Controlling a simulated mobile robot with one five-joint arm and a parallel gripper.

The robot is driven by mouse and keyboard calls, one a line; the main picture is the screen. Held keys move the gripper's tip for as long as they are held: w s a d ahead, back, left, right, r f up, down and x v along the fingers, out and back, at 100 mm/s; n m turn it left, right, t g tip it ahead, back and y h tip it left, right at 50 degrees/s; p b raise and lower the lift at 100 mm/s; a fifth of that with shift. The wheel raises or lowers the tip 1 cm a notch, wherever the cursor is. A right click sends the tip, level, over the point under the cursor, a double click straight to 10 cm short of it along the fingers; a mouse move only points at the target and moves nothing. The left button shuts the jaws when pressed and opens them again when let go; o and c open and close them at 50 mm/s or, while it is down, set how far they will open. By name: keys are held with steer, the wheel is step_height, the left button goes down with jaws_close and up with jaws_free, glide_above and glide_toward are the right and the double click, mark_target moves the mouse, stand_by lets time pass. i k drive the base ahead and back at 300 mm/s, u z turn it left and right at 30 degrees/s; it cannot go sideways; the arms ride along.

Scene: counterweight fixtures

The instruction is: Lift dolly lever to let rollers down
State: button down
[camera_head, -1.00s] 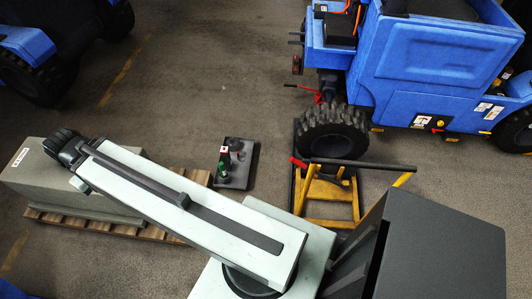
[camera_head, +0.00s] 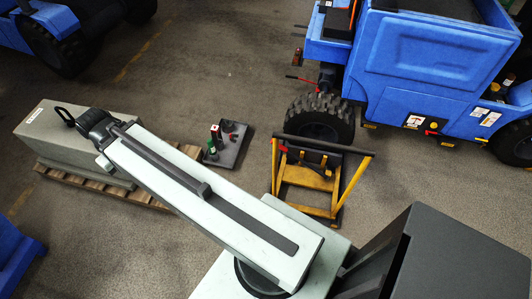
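The dolly (camera_head: 306,203) is a low yellow frame on the floor, just in front of a tractor's front wheel (camera_head: 318,119). A dark crossbar handle (camera_head: 328,145) spans its top. A small red part (camera_head: 284,149), perhaps the lever, shows near the handle's left end; its lower part is hard to make out. The rollers cannot be told apart. My arm reaches to the upper left, away from the dolly. Its dark end (camera_head: 97,126) is over a grey block, with a black loop beside it. My gripper's fingers cannot be made out.
The grey block (camera_head: 85,148) sits on a wooden pallet (camera_head: 150,191) at left. A dark tray (camera_head: 238,149) with red and green items lies between arm and dolly. The blue tractor (camera_head: 430,65) stands at upper right. Floor is clear right of the dolly.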

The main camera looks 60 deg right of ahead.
mark_target(284, 149)
steer(key=z, duration=0.2)
steer(key=i, duration=0.85)
steer(key=u, duration=0.2)
steer(key=k, duration=0.85)
steer(key=z, duration=0.15)
steer(key=i, duration=0.9)
steer(key=u, duration=0.05)
